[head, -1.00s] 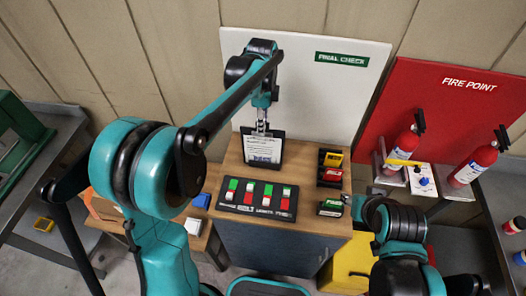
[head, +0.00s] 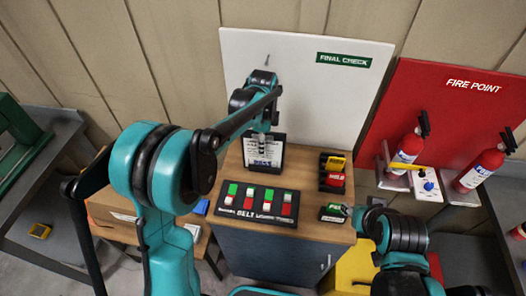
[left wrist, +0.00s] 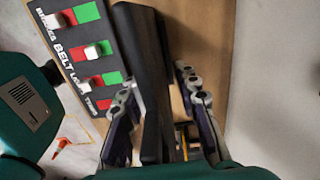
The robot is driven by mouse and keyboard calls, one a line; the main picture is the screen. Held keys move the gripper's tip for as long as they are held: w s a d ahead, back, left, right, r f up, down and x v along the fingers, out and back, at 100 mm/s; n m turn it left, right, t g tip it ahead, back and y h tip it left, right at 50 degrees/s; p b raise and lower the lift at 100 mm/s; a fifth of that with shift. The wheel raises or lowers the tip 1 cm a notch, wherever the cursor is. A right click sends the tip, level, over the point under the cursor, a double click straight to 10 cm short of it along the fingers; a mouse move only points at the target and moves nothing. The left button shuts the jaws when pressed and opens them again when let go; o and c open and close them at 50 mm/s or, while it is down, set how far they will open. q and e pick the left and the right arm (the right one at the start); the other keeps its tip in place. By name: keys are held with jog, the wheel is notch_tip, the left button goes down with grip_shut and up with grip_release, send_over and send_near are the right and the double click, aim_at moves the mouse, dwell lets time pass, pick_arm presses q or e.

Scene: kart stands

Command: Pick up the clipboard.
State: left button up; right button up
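The clipboard (head: 277,158), dark with a white sheet, stands upright at the back of the wooden top, close to the white board. In the left wrist view the clipboard (left wrist: 150,80) is a dark plate seen nearly edge-on between the fingers of my left gripper (left wrist: 155,85). The fingers are apart, with a gap visible on the right side. My right gripper (head: 352,212) is beside a small green-topped box at the right edge; its fingers are too small to read.
A switch panel (head: 258,203) lies in front of the clipboard. A black holder with yellow and red items (head: 333,172) stands to its right. A peg (head: 267,61) sticks out of the white board (head: 300,90) above. Fire extinguishers (head: 408,150) stand at the right.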

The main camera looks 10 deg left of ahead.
pick_arm(q)
grip_shut()
jog(key=s+d+r+p, duration=0.4)
jog(key=d+r+p, duration=0.3)
jog(key=d+r, duration=0.4)
dwell(0.4)
